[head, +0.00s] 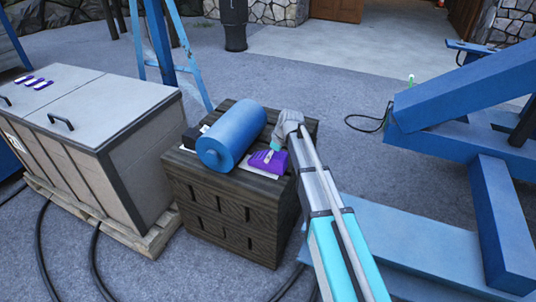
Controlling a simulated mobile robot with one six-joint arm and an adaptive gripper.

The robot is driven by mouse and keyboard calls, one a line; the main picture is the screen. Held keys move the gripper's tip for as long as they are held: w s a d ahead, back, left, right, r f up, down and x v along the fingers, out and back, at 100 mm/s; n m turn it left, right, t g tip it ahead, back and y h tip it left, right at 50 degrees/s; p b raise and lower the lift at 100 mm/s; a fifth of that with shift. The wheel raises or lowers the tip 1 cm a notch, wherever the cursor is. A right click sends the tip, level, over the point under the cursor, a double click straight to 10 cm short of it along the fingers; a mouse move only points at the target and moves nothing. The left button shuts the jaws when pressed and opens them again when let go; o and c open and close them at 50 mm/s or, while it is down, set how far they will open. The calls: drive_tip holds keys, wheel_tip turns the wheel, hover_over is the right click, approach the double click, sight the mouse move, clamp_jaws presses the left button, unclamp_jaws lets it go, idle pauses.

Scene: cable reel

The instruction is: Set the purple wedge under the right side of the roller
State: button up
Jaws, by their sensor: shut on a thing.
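The blue roller (232,137) lies on top of a stack of dark timber blocks (227,207). The purple wedge (264,162) sits at the right side of the roller, on or just above a pale plate on the stack. I cannot tell whether it touches the roller. My gripper (275,147) is shut on the wedge, reaching in from the right. The gripper's body hides part of the wedge's far side. A dark block (192,137) lies against the roller's left side.
A grey chest (95,140) on a pallet stands left of the stack, with small purple and white pieces (36,83) on its lid. Blue steel beams (455,110) stand at the right. Black cables (95,255) lie on the floor. A blue trestle (170,50) stands behind.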

sight(261, 155)
drive_tip(key=shift+w+a+f, duration=0.15)
drive_tip(key=shift+w+a, duration=0.15)
drive_tip(key=shift+a, duration=0.55)
drive_tip(key=shift+w+a+f, duration=0.1)
drive_tip(key=shift+w+a, duration=0.2)
drive_tip(key=shift+a, duration=0.5)
drive_tip(key=o, duration=1.1)
drive_tip(key=shift+c, duration=0.2)
